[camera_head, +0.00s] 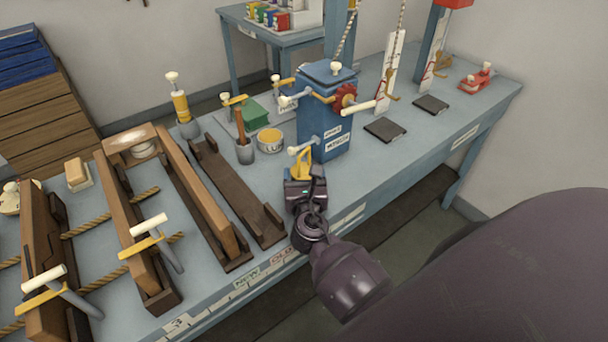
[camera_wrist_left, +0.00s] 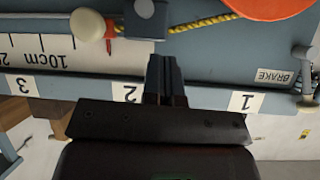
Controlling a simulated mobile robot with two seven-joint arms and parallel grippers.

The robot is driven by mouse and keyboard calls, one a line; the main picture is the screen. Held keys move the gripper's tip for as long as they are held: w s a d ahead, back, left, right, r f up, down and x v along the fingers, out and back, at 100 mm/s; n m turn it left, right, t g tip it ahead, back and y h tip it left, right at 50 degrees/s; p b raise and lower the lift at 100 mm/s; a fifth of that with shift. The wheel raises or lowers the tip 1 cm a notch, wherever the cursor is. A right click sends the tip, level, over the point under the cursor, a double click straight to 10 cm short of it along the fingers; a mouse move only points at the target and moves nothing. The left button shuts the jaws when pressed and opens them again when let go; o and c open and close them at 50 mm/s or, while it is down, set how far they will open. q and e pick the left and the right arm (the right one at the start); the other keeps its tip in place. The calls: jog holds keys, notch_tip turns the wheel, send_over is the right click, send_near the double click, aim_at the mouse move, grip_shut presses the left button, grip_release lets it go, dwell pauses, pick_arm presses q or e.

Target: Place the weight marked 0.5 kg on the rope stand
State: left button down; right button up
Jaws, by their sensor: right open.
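My right gripper (camera_head: 303,188) is open in the head view, at the front of the bench just below a yellow hook-like part (camera_head: 301,163). I cannot tell if they touch. No weight with a readable 0.5 kg mark shows. Two rope-and-ruler stands, a nearer one (camera_head: 395,62) and a farther one (camera_head: 434,48), stand upright at the right; I cannot tell which is the rope stand. Dark plates (camera_head: 385,129) lie in front of them. In the left wrist view my left gripper (camera_wrist_left: 166,62) has its fingers together, with nothing visible between them, over a blue edge labelled 3, 2, 1.
A blue machine (camera_head: 326,115) with levers and a red wheel stands behind the right gripper. Wooden frames with ropes (camera_head: 190,190) fill the left of the bench (camera_head: 480,105). A yellow-topped tin (camera_head: 270,140) and green box (camera_head: 255,117) stand mid-bench. A yellow rope (camera_wrist_left: 200,24) shows in the wrist view.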

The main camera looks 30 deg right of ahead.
jog(key=shift+s+r, duration=0.1)
jog(key=shift+r, duration=0.05)
jog(key=b+v, duration=0.1)
jog(key=v, duration=1.1)
dwell(1.1)
